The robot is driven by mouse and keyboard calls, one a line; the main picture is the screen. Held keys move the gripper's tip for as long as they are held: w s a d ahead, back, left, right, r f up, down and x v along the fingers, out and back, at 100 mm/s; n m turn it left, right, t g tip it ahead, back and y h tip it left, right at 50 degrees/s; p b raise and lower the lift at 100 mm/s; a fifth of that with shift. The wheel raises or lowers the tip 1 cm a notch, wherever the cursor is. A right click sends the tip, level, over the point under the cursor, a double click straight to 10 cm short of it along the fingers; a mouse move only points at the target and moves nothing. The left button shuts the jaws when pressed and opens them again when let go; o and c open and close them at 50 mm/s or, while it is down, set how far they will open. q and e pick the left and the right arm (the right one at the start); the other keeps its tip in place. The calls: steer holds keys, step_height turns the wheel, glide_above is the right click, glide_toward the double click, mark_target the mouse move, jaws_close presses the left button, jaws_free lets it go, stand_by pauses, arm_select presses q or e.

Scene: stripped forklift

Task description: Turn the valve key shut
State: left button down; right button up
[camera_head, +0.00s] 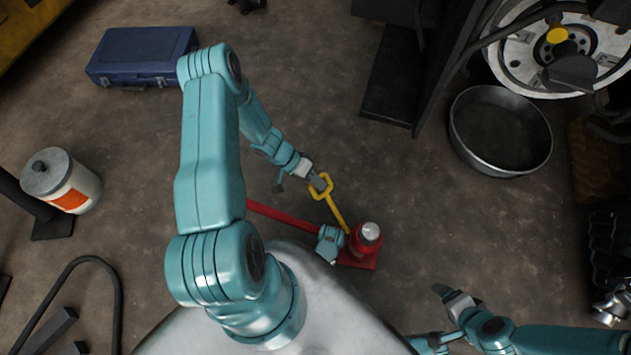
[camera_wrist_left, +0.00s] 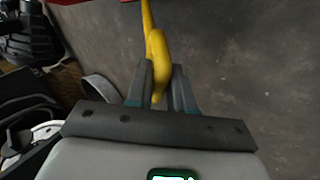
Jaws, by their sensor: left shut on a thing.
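The yellow valve key (camera_head: 335,212) has a loop handle and a straight shaft that runs down to a red bottle jack (camera_head: 365,242) on the floor. My left gripper (camera_head: 320,184) is shut on the key's loop handle. In the left wrist view the yellow key (camera_wrist_left: 158,50) sits between the two fingers (camera_wrist_left: 160,85), and its shaft runs up toward a red part at the top edge. The key's far end at the jack is partly hidden. My right gripper (camera_head: 450,298) is at the lower right, away from the key; its jaw gap is unclear.
A red bar (camera_head: 285,214) lies left of the jack. A round metal pan (camera_head: 500,130) and a wheel (camera_head: 530,45) are at the upper right. A blue toolbox (camera_head: 140,55) and a white canister (camera_head: 62,180) stand at the left. The floor around the key is mostly bare.

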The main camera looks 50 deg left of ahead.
arm_select(q)
steer(key=shift+a+f+m+h, duration=0.1)
steer(key=shift+m+h, duration=0.2)
steer(key=shift+m, duration=0.7)
steer(key=shift+t, duration=0.3)
steer(key=c, duration=1.1)
jaws_free()
